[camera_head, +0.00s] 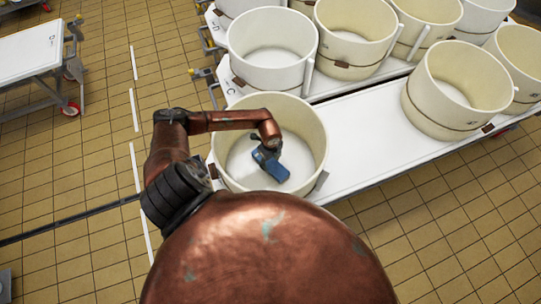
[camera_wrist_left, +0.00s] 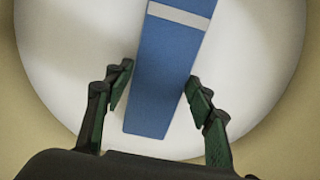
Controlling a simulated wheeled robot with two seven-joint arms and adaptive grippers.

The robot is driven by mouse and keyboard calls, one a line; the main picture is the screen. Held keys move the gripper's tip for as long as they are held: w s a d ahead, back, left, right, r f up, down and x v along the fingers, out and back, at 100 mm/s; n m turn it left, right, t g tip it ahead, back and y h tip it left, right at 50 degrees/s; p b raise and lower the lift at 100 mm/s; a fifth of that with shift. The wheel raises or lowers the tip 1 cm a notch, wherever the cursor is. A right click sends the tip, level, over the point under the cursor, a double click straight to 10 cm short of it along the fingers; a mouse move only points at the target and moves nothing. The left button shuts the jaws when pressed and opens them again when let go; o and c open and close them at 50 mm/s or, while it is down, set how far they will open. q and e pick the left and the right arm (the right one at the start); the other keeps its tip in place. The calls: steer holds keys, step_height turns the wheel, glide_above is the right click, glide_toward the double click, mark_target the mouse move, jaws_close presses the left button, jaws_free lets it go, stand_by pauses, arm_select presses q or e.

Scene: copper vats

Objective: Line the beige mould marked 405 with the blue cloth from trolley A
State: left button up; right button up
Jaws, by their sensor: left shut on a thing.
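My left gripper (camera_head: 266,156) is inside a round beige mould (camera_head: 309,138) at the near left end of a white table. It is shut on the folded blue cloth (camera_head: 270,172), which hangs over the mould's pale floor. In the left wrist view the cloth (camera_wrist_left: 165,85) is a long blue strip with a white band, between the fingers of the gripper (camera_wrist_left: 160,92). The mould's pale floor and beige wall (camera_wrist_left: 22,130) surround it there. No number can be read on this mould. My right gripper is not in view.
Another beige mould (camera_head: 455,88) stands to the right on the same white table (camera_head: 370,130), with bare tabletop between. Several white and beige moulds, such as a white one (camera_head: 272,48), stand in the row behind. A white trolley (camera_head: 30,52) is at the left edge; its letter is unclear.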

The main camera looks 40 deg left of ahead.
arm_select(q)
steer(key=shift+f, duration=0.55)
steer(key=shift+s+f, duration=0.1)
steer(key=shift+f, duration=0.05)
stand_by(1.6)
steer(key=o, duration=1.4)
step_height(320, 180, up, 12)
